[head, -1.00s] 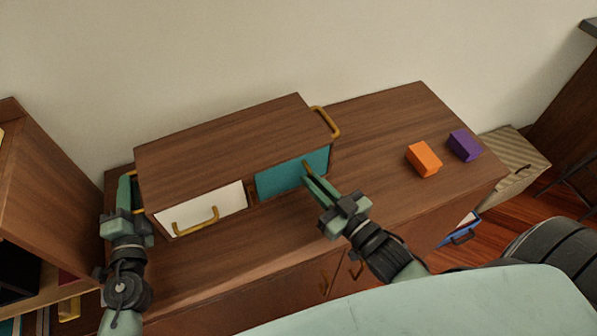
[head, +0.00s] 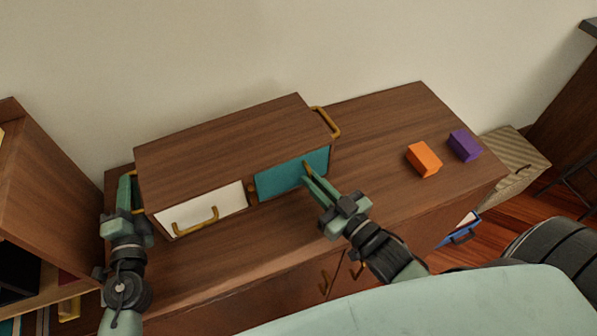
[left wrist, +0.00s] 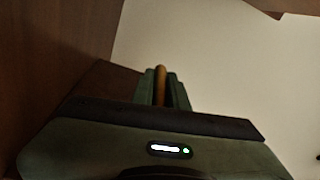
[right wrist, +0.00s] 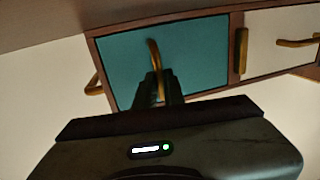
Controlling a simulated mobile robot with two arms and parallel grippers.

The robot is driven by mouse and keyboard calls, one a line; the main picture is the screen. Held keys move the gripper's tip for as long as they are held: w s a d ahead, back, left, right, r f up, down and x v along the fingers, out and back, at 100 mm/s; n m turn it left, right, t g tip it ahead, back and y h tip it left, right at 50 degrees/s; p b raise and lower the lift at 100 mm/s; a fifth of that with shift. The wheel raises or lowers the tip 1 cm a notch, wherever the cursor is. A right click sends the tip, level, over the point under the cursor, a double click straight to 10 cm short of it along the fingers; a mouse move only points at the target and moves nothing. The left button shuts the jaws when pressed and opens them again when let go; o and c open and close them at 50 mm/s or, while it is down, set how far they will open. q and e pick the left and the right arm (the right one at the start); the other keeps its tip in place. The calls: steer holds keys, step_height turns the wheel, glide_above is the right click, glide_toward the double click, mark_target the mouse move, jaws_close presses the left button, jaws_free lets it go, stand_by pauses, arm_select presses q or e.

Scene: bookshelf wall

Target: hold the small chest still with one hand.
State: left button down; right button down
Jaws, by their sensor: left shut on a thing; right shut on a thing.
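The small chest (head: 230,140) is a brown wooden box on top of a low cabinet. Its front has a white drawer (head: 230,200) at left and a teal front (head: 290,175) at right, with brass handles. My left gripper (head: 131,190) is at the chest's left end, shut on the brass side handle, which shows between the fingers in the left wrist view (left wrist: 160,84). My right gripper (head: 311,181) is shut on the teal front's brass handle; the right wrist view shows this handle (right wrist: 154,55) too. A small brass piece (right wrist: 241,50) sits between the two fronts.
An orange block (head: 423,159) and a purple block (head: 464,146) lie on the cabinet top (head: 385,120) to the right, with bare wood around them. A wooden shelf (head: 50,190) stands close at the left. The wall is behind the chest.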

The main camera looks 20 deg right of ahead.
stand_by(0.5)
steer(key=shift+s+f, duration=0.1)
steer(key=shift+s, duration=0.65)
steer(key=c, duration=1.3)
jaws_free()
steer(key=shift+d, duration=0.15)
steer(key=shift+c, duration=0.2)
steer(key=v, duration=1.2)
steer(key=shift+s, duration=0.1)
